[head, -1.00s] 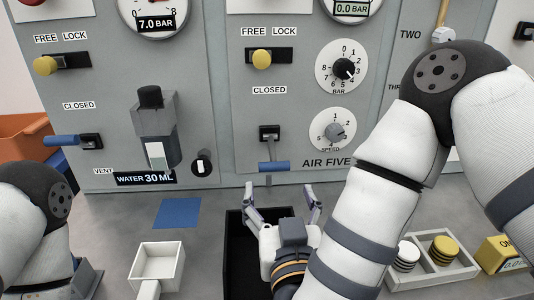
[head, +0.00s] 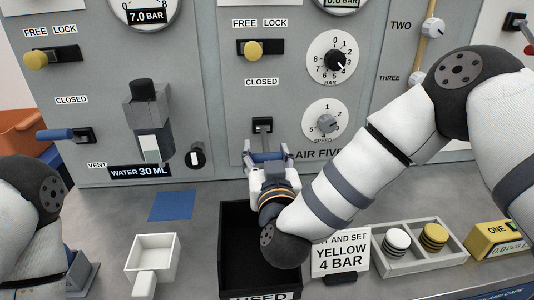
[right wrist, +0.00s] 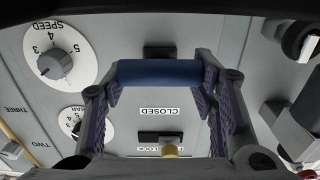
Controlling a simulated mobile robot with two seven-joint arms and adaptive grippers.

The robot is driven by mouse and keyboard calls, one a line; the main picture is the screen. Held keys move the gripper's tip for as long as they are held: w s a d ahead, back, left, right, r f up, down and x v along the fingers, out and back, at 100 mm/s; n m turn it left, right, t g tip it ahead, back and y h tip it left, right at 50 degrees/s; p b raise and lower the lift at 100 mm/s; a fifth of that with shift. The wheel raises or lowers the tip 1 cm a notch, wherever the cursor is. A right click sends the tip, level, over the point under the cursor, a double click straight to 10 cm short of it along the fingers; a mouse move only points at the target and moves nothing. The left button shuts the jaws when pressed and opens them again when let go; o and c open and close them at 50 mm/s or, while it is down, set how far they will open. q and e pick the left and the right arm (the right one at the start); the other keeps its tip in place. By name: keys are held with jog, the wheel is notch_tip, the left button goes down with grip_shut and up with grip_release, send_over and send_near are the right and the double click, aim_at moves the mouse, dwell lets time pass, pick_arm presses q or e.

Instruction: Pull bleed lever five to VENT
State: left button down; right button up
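Bleed lever five is a blue-handled lever (head: 268,157) on the AIR FIVE panel, below a CLOSED label (head: 261,83). Its stem comes out of a dark slot plate (head: 262,125). My right gripper (head: 268,153) is at the handle, with one finger at each end of it. In the right wrist view the blue bar (right wrist: 158,72) spans the gap between the fingertips of my right gripper (right wrist: 160,78), which appear to touch both ends. No VENT label shows for this lever; the area below it is covered by my gripper. My left gripper is not in view.
A similar blue lever (head: 54,135) is on the left panel. A black open bin (head: 232,235) stands below my right wrist. A white scoop (head: 153,255), a sign reading YELLOW 4 BAR (head: 341,250) and a tray of discs (head: 400,262) are on the bench.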

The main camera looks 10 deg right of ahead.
jog(key=c, duration=0.7)
jog(key=shift+f, duration=0.55)
jog(key=shift+f, duration=0.15)
jog(key=shift+w+f, duration=0.25)
jog(key=shift+f, duration=0.25)
jog(key=shift+w+f, duration=0.2)
jog(key=shift+f, duration=0.4)
jog(key=o, duration=1.7)
jog(key=shift+o, duration=0.2)
jog(key=shift+r, duration=0.4)
